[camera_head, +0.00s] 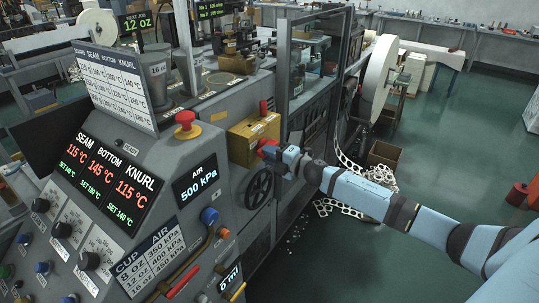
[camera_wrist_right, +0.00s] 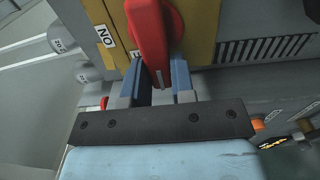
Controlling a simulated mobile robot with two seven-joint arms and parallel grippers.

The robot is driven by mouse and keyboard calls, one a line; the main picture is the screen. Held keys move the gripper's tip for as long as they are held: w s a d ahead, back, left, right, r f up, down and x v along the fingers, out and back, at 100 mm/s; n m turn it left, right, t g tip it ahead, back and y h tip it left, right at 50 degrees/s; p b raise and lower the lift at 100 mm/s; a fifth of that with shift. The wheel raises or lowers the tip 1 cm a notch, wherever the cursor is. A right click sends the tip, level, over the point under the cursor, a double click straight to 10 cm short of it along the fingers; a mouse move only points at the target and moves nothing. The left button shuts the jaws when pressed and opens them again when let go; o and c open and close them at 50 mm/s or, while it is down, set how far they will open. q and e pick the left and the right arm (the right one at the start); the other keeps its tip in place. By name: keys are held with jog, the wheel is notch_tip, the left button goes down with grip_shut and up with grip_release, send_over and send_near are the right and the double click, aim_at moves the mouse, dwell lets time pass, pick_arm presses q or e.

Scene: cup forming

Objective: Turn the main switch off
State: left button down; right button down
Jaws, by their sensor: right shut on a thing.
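The main switch is a red handle (camera_head: 267,147) on the front of a yellow box (camera_head: 240,143) on the machine's side. My right gripper (camera_head: 280,156) reaches it from the right and is shut on the handle. In the right wrist view the red handle (camera_wrist_right: 148,35) runs down between the two blue fingers of my right gripper (camera_wrist_right: 162,85). A second label is mostly hidden behind the handle. My left gripper is not in view.
A black handwheel (camera_head: 259,188) sits just below the yellow box. A red mushroom button (camera_head: 187,122) on a yellow base stands on the console to the left. The displays read 115, 145 and 115 °C and AIR 500 kPa. Green floor (camera_head: 330,260) lies open to the right.

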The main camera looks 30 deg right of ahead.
jog(key=c, duration=1)
grip_release()
jog(key=shift+o, duration=0.2)
jog(key=b+v, duration=0.2)
jog(key=v, duration=1.2)
jog(key=s+a+f+m+g+h+p, duration=0.2)
jog(key=s+a+f+m+p, duration=0.3)
jog(key=s+a+f+m, duration=0.2)
jog(key=s+a+f+m+g+h+p, duration=0.1)
jog(key=s+a+f+m+g+p, duration=0.2)
jog(key=s+a+m, duration=0.9)
jog(key=s+a+f+p, duration=0.2)
jog(key=s+a+f, duration=0.2)
jog(key=a, duration=0.4)
jog(key=shift+m+g+h+p, duration=0.3)
jog(key=shift+h, duration=0.1)
